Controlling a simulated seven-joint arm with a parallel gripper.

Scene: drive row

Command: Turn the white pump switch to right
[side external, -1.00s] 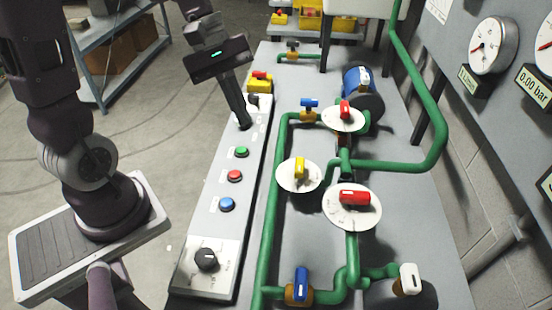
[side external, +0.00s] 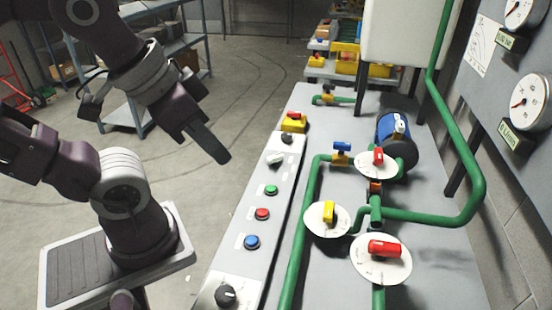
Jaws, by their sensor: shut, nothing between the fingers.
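A white switch (side external: 275,158) sits on the long grey control panel, between a black knob (side external: 287,138) and a green button (side external: 271,190). Its small handle looks tilted, but its exact setting is too small to read. My gripper (side external: 221,157) is shut and empty. It is raised to the left of the panel, with its dark fingers pointing down and right, apart from the switch.
A red button (side external: 262,214) and a blue button (side external: 252,241) lie along the panel. A yellow box with a red top (side external: 294,122) is at its far end. Green pipes (side external: 310,220) with coloured valves fill the bench. Open floor lies left of the panel.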

